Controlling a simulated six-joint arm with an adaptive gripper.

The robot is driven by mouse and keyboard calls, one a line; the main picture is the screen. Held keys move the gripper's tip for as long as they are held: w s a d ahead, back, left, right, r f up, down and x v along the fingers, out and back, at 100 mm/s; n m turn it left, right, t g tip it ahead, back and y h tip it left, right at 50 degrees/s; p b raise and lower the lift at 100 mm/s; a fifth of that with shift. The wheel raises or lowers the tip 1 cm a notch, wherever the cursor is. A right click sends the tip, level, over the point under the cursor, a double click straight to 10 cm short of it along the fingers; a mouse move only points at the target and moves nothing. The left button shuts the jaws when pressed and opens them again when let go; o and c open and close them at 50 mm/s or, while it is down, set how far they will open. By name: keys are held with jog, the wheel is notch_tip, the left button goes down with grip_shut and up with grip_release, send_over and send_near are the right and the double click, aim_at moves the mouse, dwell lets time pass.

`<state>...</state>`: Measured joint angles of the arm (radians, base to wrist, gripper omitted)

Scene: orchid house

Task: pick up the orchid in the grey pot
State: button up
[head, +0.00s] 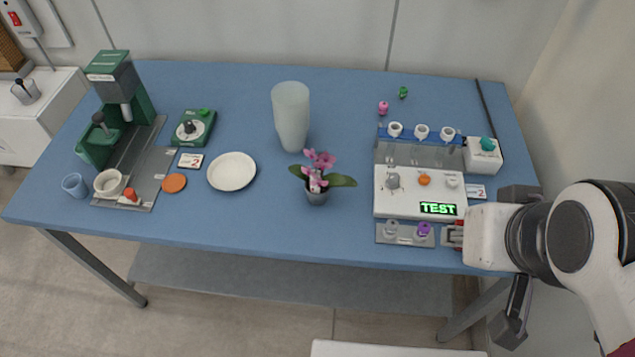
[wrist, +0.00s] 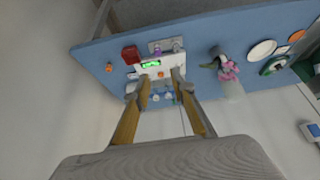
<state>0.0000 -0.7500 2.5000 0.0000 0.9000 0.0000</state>
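The orchid (head: 318,175) has pink flowers and broad green leaves. It stands upright in a small grey pot (head: 316,198) near the middle of the blue table. In the wrist view the orchid's pink flowers (wrist: 229,70) are right of my fingers, with the pot partly hidden by leaves and shade. My gripper (wrist: 160,75) is open, its two fingers well apart with nothing between them. It is above the table's right side, clear of the orchid. In the head view my arm is at the right edge and the fingertips are hard to make out.
A tall frosted vase (head: 291,115) stands close behind the orchid. A white plate (head: 232,171) lies to its left. A white device with a green TEST display (head: 438,208) is to its right. A green coffee machine (head: 118,105) stands far left. The table in front of the pot is clear.

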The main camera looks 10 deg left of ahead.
dwell(0.3)
jog(key=w+a+f+m+t+y, duration=0.1)
jog(key=w+a+f+t+y, duration=0.1)
jog(key=w+a, duration=1)
jog(key=w+a+f+m+t+y, duration=0.1)
jog(key=w+a+f+t+y, duration=0.1)
jog(key=w+a, duration=1)
jog(key=a+f+m+t+h, duration=0.35)
jog(key=a+f, duration=0.25)
jog(key=f, duration=0.4)
jog(key=s+d+f+t+h, duration=0.2)
jog(key=s+h, duration=0.1)
jog(key=s, duration=0.2)
jog(key=s+d+f+n+t+h, duration=0.1)
jog(key=s+d+f+t+h, duration=0.1)
jog(key=s, duration=0.3)
jog(key=shift+h, duration=0.85)
jog(key=shift+f+n, duration=0.1)
jog(key=shift+n, duration=0.15)
